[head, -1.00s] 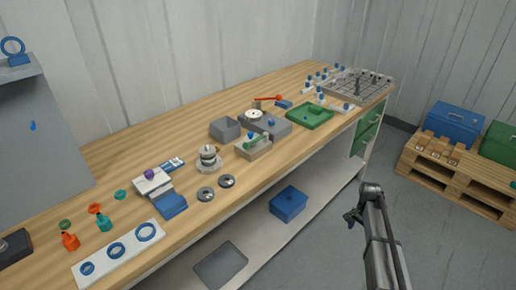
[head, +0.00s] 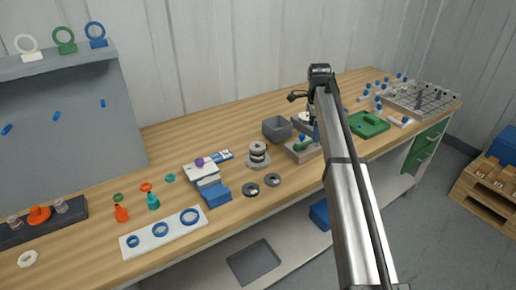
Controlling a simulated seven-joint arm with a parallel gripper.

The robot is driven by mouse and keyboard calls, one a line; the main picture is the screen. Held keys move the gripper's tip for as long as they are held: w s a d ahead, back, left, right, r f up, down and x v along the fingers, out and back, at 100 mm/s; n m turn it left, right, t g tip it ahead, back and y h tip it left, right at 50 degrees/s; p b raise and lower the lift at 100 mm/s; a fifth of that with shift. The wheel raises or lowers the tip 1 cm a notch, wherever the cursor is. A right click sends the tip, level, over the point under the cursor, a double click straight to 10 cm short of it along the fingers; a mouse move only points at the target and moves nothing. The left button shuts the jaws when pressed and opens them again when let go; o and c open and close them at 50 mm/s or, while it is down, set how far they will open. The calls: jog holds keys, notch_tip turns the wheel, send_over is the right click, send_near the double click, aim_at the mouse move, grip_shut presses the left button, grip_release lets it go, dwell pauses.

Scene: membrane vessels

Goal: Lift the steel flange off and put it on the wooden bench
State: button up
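A round steel stack (head: 258,154) of silvery and dark layers stands upright on the wooden bench (head: 195,135). A steel flange seems to be its top layer, but the layers are too small to tell apart surely. Two flat steel rings with dark centres, a left one (head: 250,190) and a right one (head: 273,180), lie on the bench in front of the stack. My gripper (head: 292,97) is at the end of my raised arm, up and to the right of the stack in the picture and apart from it. Its fingers are too small to read.
A grey open box (head: 277,128) stands behind the stack. A white and blue block (head: 205,180) is to its left, and a white board with blue rings (head: 163,233) is at the front. A green tray (head: 369,124) is at right. My arm hides part of the bench.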

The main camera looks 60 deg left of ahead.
notch_tip(320, 180, up, 8)
jog(key=m+g, duration=0.1)
jog(key=m, duration=0.1)
send_over(257, 148)
jog(key=w+a, duration=0.1)
notch_tip(257, 148, down, 13)
jog(key=shift+s+f, duration=0.1)
jog(key=shift+f, duration=0.1)
jog(key=shift+c, duration=0.2)
jog(key=c, duration=1.3)
